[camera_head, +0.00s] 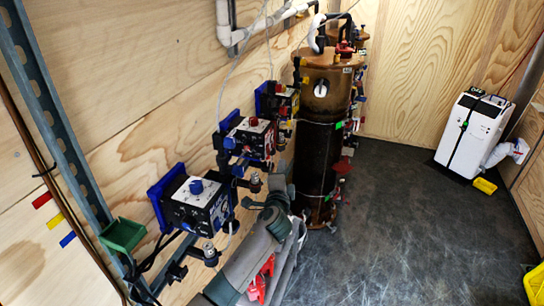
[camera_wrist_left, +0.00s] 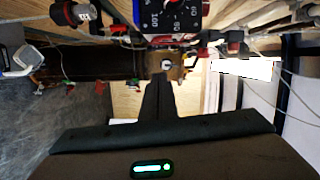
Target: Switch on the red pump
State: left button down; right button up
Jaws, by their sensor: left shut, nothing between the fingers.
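The red pump (camera_head: 250,137) is the middle one of the pumps on the left wooden wall, a dark box on a blue bracket with a red knob on top. In the left wrist view, a pump panel (camera_wrist_left: 172,14) with a dial, printed marks and a red edge shows at the top, partly cut off; it looks like the red pump. My left gripper (camera_head: 277,188) is just below and right of the red pump in the head view, apart from it. Its dark fingers (camera_wrist_left: 158,88) are shut and empty in the left wrist view. My right gripper is not in view.
A blue-knobbed pump (camera_head: 196,203) is nearer and a yellow-marked pump (camera_head: 282,102) farther along the wall. A tall brown-and-black filter tank (camera_head: 317,130) stands close right of my arm. Hoses run above the pumps.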

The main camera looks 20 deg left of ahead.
aim_at(268, 149)
pick_arm(q)
jog(key=w+a+p, duration=0.2)
jog(key=w+a, duration=0.3)
jog(key=shift+w+f+p, duration=0.2)
jog(key=shift+f+p, duration=0.15)
jog(key=shift+p, duration=0.05)
jog(key=shift+a+m+b, duration=0.3)
jog(key=shift+b, duration=0.15)
jog(key=shift+f, duration=0.1)
dwell(0.3)
